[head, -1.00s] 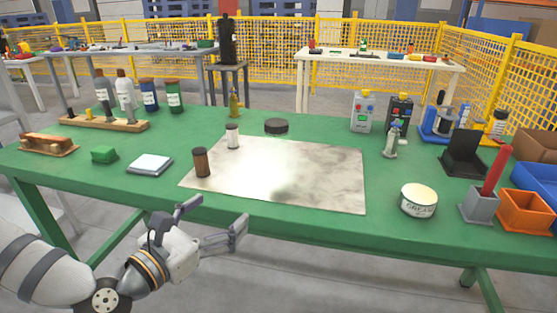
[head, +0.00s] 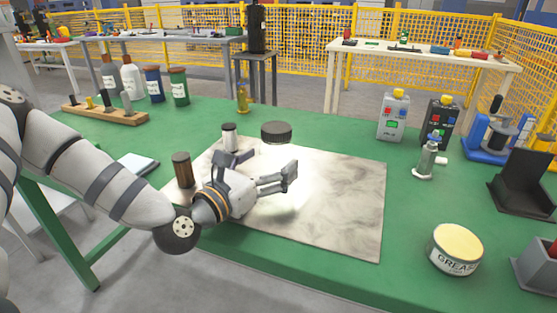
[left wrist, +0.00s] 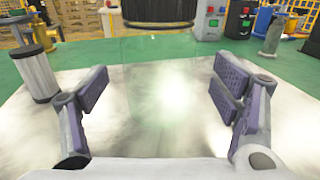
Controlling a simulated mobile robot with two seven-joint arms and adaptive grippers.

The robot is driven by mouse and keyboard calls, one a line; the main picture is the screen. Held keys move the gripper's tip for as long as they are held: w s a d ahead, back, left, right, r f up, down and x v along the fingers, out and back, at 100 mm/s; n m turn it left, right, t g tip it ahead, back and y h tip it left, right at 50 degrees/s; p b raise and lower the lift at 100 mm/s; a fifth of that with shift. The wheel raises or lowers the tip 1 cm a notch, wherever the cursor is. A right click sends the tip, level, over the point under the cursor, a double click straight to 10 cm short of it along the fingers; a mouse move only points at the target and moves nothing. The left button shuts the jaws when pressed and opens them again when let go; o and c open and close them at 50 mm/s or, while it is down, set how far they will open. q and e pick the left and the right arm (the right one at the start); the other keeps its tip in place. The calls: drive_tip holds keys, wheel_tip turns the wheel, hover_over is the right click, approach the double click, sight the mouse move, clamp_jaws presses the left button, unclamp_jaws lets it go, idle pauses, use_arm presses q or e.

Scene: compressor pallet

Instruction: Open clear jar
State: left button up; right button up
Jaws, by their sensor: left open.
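The clear jar (head: 277,148) stands upright on the marbled mat, its dark ribbed lid (head: 276,131) on top. Its see-through body is hard to make out. In the left wrist view the jar body (left wrist: 165,75) shows faintly straight ahead, with the lid (left wrist: 158,11) at the top edge. My left gripper (head: 262,167) is open and empty, low over the mat on the near side of the jar. In the left wrist view its fingers (left wrist: 160,95) are spread to either side of the jar's line, seemingly short of it. My right gripper is not in view.
A small black-capped jar (head: 229,137) and a brown jar (head: 182,170) stand left of my gripper. The marbled mat (head: 335,190) is clear to the right. A grease tin (head: 455,250) stands near the front right; a silver dispenser (head: 427,158) stands beyond the mat.

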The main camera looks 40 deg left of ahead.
sight(277, 156)
use_arm(q)
drive_tip(key=w, duration=0.3)
drive_tip(key=shift+w+f, duration=0.1)
drive_tip(key=shift+w, duration=0.05)
drive_tip(key=c, duration=1.4)
drive_tip(key=shift+o, duration=0.2)
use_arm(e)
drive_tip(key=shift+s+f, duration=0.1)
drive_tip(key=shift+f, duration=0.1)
